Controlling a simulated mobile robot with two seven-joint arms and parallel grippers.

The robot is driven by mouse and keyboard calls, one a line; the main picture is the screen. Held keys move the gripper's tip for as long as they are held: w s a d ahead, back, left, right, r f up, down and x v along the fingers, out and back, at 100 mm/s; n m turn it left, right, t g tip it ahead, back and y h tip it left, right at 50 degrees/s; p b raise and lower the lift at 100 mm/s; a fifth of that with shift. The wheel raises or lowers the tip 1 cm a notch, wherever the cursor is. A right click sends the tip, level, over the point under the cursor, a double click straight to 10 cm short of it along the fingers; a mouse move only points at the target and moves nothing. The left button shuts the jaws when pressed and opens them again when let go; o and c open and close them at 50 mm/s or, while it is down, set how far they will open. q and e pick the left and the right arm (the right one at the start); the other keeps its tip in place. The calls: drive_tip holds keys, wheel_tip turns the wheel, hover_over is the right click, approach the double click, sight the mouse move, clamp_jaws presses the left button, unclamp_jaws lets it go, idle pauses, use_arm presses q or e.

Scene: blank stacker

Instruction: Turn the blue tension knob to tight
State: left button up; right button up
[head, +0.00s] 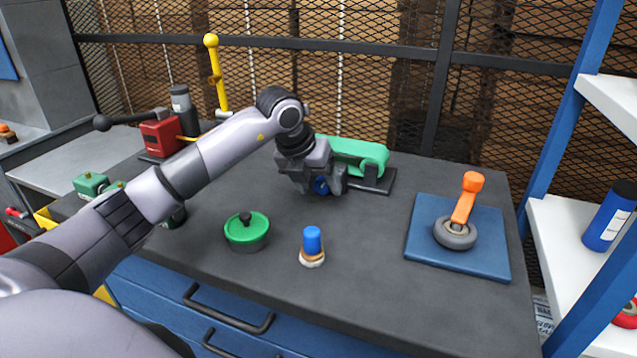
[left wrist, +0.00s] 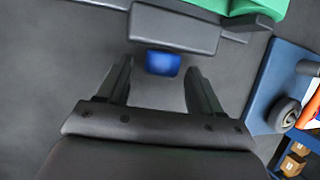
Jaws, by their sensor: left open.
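The blue tension knob (left wrist: 162,64) is on the near side of a machine with a green belt (head: 358,152), which stands on a dark base (head: 376,184). In the head view the knob (head: 321,186) is partly hidden by my left gripper (head: 324,182). My left gripper (left wrist: 160,72) is open in the left wrist view, with one finger on each side of the knob. A gap shows between the knob and each finger. Whether the knob is at tight cannot be read. My right gripper is not in view.
A green-lidded pot (head: 246,232) and a separate blue-topped peg (head: 312,241) stand on the dark bench in front. A caster with an orange lever (head: 463,208) sits on a blue mat (head: 418,236) at right. A red device (head: 162,136) is at left.

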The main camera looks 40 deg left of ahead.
use_arm(q)
drive_tip(key=shift+f, duration=0.1)
drive_tip(key=c, duration=1.1)
drive_tip(key=shift+o, duration=0.2)
drive_tip(key=shift+w+d+r+y+p, duration=0.1)
drive_tip(key=shift+d+r+y+p, duration=0.1)
drive_tip(key=shift+y+p, duration=0.3)
drive_tip(key=shift+p, duration=0.3)
drive_tip(key=shift+d+f+m+g+y, duration=0.1)
drive_tip(key=shift+m+g+y, duration=0.2)
drive_tip(key=shift+y, duration=0.6)
drive_tip(key=shift+f+y, duration=0.1)
drive_tip(key=shift+y, duration=0.3)
drive_tip(key=o, duration=1.1)
drive_tip(key=shift+c, duration=0.2)
